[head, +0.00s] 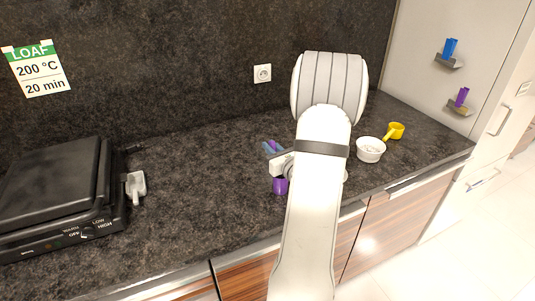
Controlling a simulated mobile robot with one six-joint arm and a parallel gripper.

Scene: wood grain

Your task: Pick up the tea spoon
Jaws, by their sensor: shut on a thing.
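My gripper (280,165) is over the middle of the dark counter, partly hidden behind my white arm. It is shut on a purple piece (280,186), which looks like a small measuring spoon and shows just below the jaws. A blue and purple piece (272,146) shows just above the jaws; I cannot tell whether it is part of the same spoon. The hold itself is mostly hidden, and I cannot tell whether the spoon touches the counter.
A white bowl (371,151) and a yellow measuring cup (396,130) stand at the right. Blue (450,47) and purple (462,96) items sit on wall holders. The counter left of my gripper is clear.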

